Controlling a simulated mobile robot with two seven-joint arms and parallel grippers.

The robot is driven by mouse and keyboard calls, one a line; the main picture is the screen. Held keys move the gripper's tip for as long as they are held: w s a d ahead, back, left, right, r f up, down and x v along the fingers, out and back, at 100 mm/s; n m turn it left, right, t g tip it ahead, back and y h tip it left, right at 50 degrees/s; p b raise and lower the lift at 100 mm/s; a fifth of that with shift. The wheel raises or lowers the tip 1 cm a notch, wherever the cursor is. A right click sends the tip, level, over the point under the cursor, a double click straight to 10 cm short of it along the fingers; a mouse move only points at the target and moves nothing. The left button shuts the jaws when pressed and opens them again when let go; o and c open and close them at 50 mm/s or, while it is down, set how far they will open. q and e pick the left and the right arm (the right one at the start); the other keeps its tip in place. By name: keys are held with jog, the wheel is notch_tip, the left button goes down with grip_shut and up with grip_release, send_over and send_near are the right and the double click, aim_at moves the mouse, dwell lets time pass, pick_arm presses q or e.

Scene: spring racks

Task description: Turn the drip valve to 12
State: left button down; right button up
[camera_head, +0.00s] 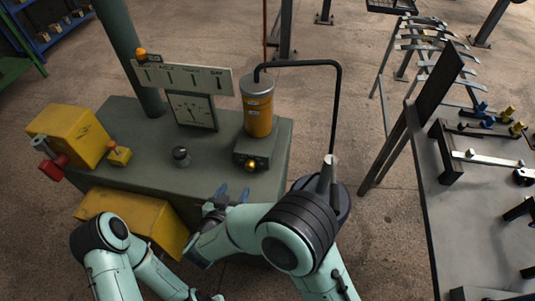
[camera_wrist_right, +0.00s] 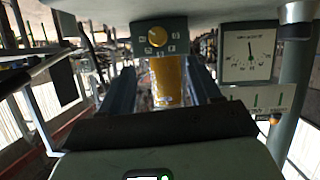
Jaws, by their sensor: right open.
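The drip valve is a small yellow knob (camera_head: 250,163) on the front of a dark green block (camera_head: 262,148), under a yellow cylinder (camera_head: 258,120) with a pale cap. In the right wrist view the picture is upside down; the knob (camera_wrist_right: 159,37) sits on a dark face with pale marks around it, too small to read surely. The cylinder (camera_wrist_right: 167,80) shows between my fingers there. My right gripper (camera_head: 234,193) is open and empty, in front of and below the knob, apart from it. It also shows in the right wrist view (camera_wrist_right: 162,85). My left gripper is out of view.
The green bench (camera_head: 215,160) carries a gauge (camera_head: 193,110), a black knob (camera_head: 181,156) and a yellow box (camera_head: 70,135) with a red handle. A bent black pipe (camera_head: 338,100) rises right of the cylinder. A grey table (camera_head: 465,220) stands further right.

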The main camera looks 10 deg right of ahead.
aim_at(249, 169)
jog(key=shift+h, duration=0.3)
jog(key=x, duration=0.6)
jog(key=p+x, duration=0.1)
jog(key=x, duration=0.6)
jog(key=shift+s+f, duration=0.15)
jog(key=shift+f, duration=0.05)
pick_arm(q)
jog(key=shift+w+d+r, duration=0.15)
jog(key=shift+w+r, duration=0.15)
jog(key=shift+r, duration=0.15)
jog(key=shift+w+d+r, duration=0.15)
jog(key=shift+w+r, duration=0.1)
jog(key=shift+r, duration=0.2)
